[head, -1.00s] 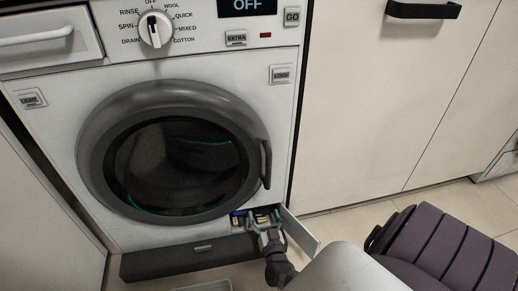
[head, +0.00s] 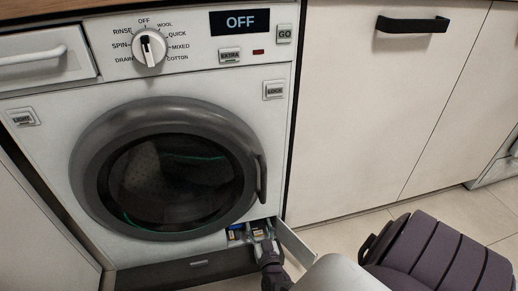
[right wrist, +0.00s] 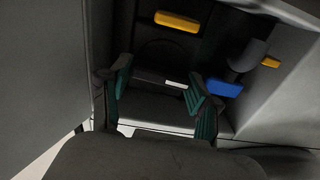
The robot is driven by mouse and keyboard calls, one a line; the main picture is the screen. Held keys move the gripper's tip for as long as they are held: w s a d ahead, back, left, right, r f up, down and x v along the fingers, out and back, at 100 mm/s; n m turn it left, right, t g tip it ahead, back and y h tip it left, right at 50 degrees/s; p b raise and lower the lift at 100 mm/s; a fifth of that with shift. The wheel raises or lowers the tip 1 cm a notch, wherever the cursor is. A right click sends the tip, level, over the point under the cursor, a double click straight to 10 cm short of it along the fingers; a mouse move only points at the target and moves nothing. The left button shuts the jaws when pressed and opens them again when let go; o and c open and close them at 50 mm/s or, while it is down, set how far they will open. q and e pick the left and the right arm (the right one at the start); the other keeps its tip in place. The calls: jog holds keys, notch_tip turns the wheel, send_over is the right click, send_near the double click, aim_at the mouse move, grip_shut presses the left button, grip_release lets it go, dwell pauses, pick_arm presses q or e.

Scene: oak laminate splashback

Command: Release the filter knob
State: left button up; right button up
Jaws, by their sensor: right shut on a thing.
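The washing machine's lower-right service hatch is open, its flap (head: 294,244) swung out to the right. My right gripper (head: 266,244) reaches into this opening. In the right wrist view the gripper (right wrist: 162,90) has its two green-padded fingers on either side of the dark filter knob (right wrist: 148,76), which has a small white mark. The fingers are shut on the knob. Its lower part is hidden by the gripper body. In the head view the gripper hides the knob. My left gripper is not in view.
Inside the hatch are a blue part (right wrist: 224,87), a yellow part (right wrist: 177,21) and a smaller yellow part (right wrist: 270,62). The round door (head: 165,170) is shut above. A dark plinth (head: 185,268) runs below. White cabinets (head: 380,100) stand to the right.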

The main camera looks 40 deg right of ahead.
jog(key=shift+n, duration=0.4)
jog(key=o, duration=1.1)
